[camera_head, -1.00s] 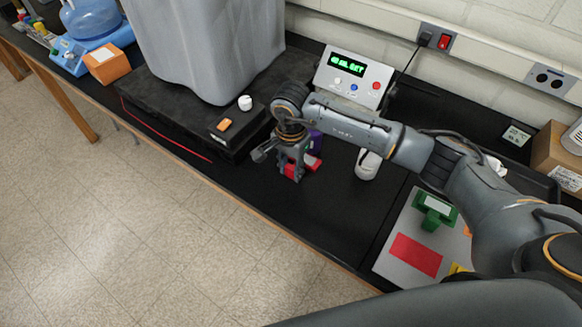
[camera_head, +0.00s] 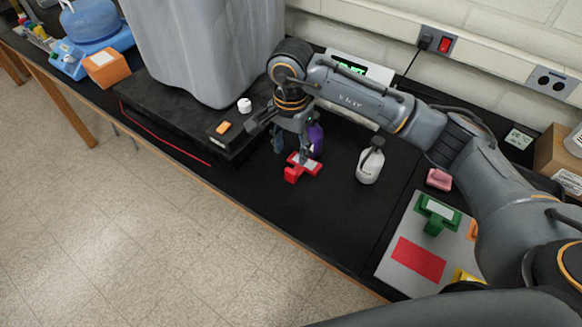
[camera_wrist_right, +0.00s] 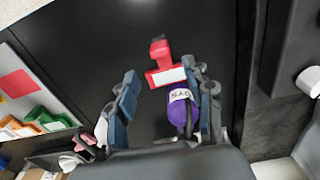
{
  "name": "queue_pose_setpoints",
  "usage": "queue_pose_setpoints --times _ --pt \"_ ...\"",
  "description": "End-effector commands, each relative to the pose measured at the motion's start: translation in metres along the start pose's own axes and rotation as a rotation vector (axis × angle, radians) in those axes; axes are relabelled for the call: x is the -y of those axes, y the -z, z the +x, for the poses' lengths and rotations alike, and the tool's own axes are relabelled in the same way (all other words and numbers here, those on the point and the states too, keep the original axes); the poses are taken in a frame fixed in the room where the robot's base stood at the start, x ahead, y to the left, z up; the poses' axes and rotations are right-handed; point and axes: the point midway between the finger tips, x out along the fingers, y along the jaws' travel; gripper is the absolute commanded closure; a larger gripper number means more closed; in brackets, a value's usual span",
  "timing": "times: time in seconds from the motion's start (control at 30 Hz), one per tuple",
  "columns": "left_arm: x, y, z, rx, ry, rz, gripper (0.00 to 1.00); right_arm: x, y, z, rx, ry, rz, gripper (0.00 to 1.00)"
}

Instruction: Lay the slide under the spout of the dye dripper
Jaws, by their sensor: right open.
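The red T-shaped slide (camera_head: 293,175) with a white panel lies flat on the black bench; it also shows in the right wrist view (camera_wrist_right: 161,50). A purple bottle (camera_head: 316,138), seemingly the dye dripper, stands right behind the slide. In the right wrist view the bottle (camera_wrist_right: 180,112) has a white label, and the slide's white panel is close to its front. I cannot make out the spout. My right gripper (camera_head: 291,147) is open and empty, pointing down beside the bottle and over the slide's far side. My left gripper is not in view.
A white bottle with a dark top (camera_head: 370,163) and a pink block (camera_head: 439,179) stand to the right. A grey board (camera_head: 393,277) carries a green T-shaped piece (camera_head: 436,213) and a red patch. A black platform (camera_head: 160,97) is at left. The front bench is clear.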

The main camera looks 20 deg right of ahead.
Motion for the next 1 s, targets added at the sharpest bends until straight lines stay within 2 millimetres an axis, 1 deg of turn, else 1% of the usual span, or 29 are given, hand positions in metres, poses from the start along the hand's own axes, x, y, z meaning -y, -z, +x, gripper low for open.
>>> queue_pose_setpoints --times 0.03,0.1,0.2,0.3,0.43,0.87,0.97,1.0 --pt "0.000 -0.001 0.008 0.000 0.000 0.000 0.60 0.001 0.001 -0.007 -0.003 0.005 0.000 0.48" --pt "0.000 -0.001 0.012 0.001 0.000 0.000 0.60 0.001 0.001 -0.019 -0.003 0.004 0.000 0.48" --pt "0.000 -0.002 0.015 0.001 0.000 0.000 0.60 0.001 0.000 -0.032 -0.001 0.003 0.000 0.48" --pt "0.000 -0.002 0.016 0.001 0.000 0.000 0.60 0.000 0.000 -0.040 -0.001 0.001 0.001 0.48" --pt "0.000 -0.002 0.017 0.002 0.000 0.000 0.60 0.000 0.000 -0.044 0.001 -0.001 0.001 0.48" --pt "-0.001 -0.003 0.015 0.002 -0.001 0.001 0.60 0.000 0.000 -0.045 0.001 0.000 0.001 0.48" --pt "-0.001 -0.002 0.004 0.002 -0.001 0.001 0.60 0.000 0.000 -0.056 0.001 0.000 0.001 0.48" --pt "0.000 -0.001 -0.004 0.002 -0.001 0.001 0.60 0.000 0.000 -0.064 0.000 0.001 0.001 0.48"
